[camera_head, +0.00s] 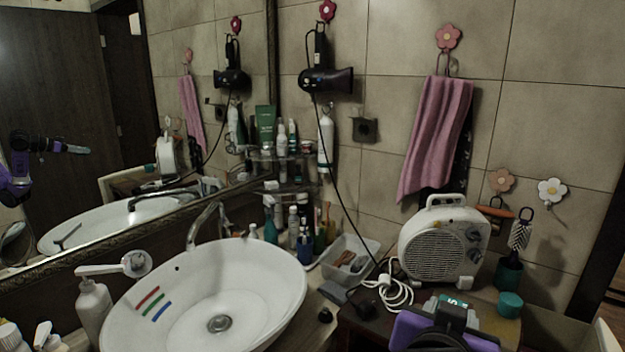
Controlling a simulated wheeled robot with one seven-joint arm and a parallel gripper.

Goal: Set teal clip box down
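The teal clip box (456,300) is a small teal block with pale marks on top, at the lower right in the head view. My gripper (455,306), on the purple and black end of my arm, has its grey fingers on either side of the box and appears shut on it. The box is over or at the dark wooden top (372,330) in front of the white fan heater. My gripper hides its lower part, so I cannot tell whether it touches the surface.
A teal round container (510,304) stands just right of my gripper. The white fan heater (444,243) is behind, with a coiled white cord (396,292) to its left. A white basin (205,295) and a clear tray (350,260) lie further left. Little bare surface shows nearby.

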